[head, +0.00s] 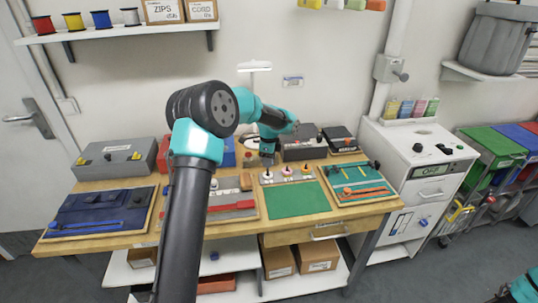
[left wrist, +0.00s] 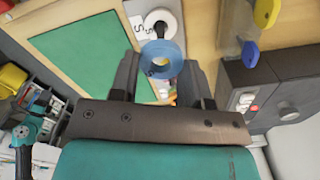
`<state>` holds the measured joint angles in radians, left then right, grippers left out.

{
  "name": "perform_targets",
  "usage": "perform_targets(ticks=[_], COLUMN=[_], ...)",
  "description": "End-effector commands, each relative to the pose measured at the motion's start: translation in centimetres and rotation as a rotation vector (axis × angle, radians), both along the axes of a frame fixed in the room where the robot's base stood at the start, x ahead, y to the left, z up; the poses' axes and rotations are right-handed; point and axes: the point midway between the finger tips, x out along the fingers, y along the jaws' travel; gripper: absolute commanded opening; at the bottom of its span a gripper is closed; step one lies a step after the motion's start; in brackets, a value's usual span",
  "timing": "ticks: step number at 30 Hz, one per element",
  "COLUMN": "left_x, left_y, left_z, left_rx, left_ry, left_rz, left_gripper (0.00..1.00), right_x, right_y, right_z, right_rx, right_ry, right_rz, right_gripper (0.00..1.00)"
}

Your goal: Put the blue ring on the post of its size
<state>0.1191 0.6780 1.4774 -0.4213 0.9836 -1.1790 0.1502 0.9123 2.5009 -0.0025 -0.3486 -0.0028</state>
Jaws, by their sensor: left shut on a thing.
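The blue ring (left wrist: 162,58) is held between the two fingertips of my left gripper (left wrist: 160,75) in the left wrist view. The gripper is shut on it. In the head view my left gripper (head: 268,152) is above the left end of a pale post board (head: 288,178), and I cannot make out the ring there. The board bears upright posts with pale pieces round their feet. In the left wrist view a white ring-shaped piece (left wrist: 160,20) with a dark centre lies just beyond the blue ring, beside a card marked S (left wrist: 138,28). My right gripper is out of view.
A green mat (head: 297,200) lies in front of the board. A tray with orange strips (head: 358,190) is to its right, and a red-and-grey tray (head: 232,209) to its left. Grey boxes (head: 303,148) stand behind.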

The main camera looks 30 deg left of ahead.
Motion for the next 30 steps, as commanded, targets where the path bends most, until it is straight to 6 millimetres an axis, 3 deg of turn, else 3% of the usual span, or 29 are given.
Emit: perform_targets(ticks=[9, 30], left_x=[0.0, 0.0], left_y=[0.0, 0.0], left_z=[-1.5, -1.6], left_rx=[0.000, -0.001], left_ry=[0.003, 0.002], left_rz=[0.000, 0.000], left_gripper=[0.22, 0.22], right_x=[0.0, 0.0], right_y=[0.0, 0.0], right_z=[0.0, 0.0], right_rx=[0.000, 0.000], right_ry=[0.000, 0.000], right_rz=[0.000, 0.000], right_gripper=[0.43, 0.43])
